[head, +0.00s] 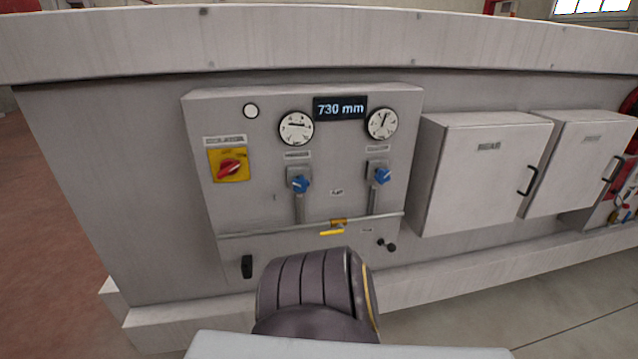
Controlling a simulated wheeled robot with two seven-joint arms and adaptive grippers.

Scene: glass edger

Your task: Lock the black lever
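A small upright black lever (247,266) is on the lower left of the grey control panel (262,213). A second small black lever with round ends (386,244) is on the panel's lower right and lies at a slant. I cannot tell from this view which one the task means, or whether either is locked. Neither of my grippers shows in the head view. A dark ribbed part of my own body covers the lower middle of the panel between the two levers.
The panel has two blue knobs (300,184) (383,176), a red rotary switch (229,168) on yellow, two gauges (296,127) (382,123) and a display (340,108) reading 730 mm. A yellow handle (331,232) sits at mid-panel. Closed cabinets (475,180) (575,165) jut out at right.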

